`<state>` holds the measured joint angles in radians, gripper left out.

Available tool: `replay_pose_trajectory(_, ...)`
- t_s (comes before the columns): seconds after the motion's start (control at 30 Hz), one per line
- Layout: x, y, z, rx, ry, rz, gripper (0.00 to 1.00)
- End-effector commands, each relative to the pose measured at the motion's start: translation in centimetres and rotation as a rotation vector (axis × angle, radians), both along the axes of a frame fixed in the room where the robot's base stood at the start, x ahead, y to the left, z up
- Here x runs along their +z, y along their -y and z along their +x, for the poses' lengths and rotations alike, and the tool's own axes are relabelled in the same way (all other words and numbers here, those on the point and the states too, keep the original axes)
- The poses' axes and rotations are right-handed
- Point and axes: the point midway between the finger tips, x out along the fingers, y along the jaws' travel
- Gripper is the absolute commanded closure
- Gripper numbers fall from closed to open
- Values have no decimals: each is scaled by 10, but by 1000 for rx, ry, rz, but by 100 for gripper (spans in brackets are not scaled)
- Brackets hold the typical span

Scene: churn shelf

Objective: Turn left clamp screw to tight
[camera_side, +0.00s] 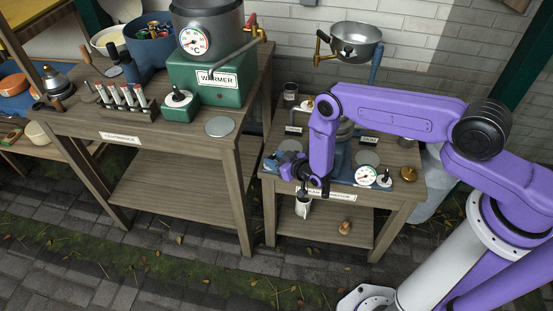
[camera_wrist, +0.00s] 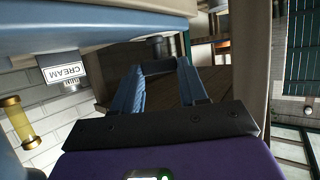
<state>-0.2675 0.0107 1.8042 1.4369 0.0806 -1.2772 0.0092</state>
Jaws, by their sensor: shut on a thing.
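My gripper (camera_side: 293,165) is low at the left end of the blue base (camera_side: 342,173) on the small right bench, in the side view. In the wrist view its two blue fingers (camera_wrist: 160,75) reach forward and close on a small dark piece (camera_wrist: 160,66) between their tips. From its place this seems to be the left clamp screw. My wrist and fingers hide most of it in the side view, and its turn position cannot be read. A round gauge (camera_side: 366,175) and a white dial with a dark knob (camera_side: 384,179) sit at the base's right.
A brass knob (camera_side: 408,174) stands at the bench's right end. A steel bowl (camera_side: 356,42) is mounted above. The left bench holds a green warmer (camera_side: 208,82) and a rack of cylinders (camera_side: 126,98). A CREAM sign (camera_wrist: 64,72) shows in the wrist view.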

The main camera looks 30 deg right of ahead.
Motion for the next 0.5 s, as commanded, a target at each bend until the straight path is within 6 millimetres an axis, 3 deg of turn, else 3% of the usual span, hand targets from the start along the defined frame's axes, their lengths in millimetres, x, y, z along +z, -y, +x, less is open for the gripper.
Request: replay_pose_trajectory(0.5, 0, -14, 1, -443, 1, 4, 88)
